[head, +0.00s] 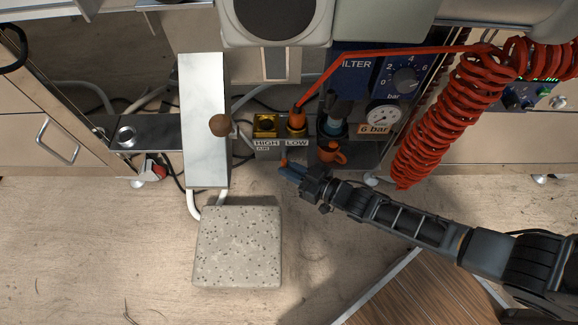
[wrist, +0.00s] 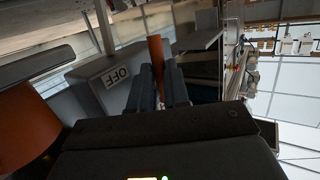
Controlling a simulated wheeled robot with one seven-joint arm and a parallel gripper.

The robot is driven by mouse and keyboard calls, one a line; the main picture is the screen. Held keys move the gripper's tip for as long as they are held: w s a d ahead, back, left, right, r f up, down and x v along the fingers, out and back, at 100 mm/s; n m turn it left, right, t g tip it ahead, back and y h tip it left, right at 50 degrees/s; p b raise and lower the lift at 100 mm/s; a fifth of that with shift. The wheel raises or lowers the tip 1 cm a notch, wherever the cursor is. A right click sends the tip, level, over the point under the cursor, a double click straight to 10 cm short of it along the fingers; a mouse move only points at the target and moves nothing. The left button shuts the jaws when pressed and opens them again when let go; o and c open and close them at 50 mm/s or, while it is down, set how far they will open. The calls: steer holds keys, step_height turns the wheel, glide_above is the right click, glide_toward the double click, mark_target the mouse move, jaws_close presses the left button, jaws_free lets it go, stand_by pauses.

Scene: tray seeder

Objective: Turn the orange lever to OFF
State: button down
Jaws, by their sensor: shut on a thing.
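The orange lever (wrist: 156,50) stands up between the two fingers of my gripper (wrist: 158,80) in the wrist view. The fingers are closed on it. A white label reading OFF (wrist: 115,76) is on the grey face just left of the lever. In the head view, my gripper (head: 289,171) reaches in from the right, and only a small orange tip of the lever (head: 284,162) shows at its fingertips, below the HIGH and LOW sockets. The lever's pivot is hidden, and I cannot tell its exact angle to the OFF mark.
An orange mug-like part (head: 331,152) stands close right of my gripper. A red hose (head: 345,66) runs from the LOW socket to a coil (head: 440,115). A pressure gauge (head: 382,117) is at right. A speckled block (head: 238,247) lies at lower left; floor below my gripper is clear.

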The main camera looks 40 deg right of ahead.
steer(key=shift+s+d+r+n+g+h, duration=0.1)
steer(key=shift+n+g+h, duration=0.2)
steer(key=shift+g, duration=0.2)
steer(key=c, duration=1.4)
jaws_free()
steer(key=p+v, duration=0.3)
steer(key=v, duration=0.4)
steer(key=shift+s, duration=0.35)
steer(key=shift+d, duration=0.2)
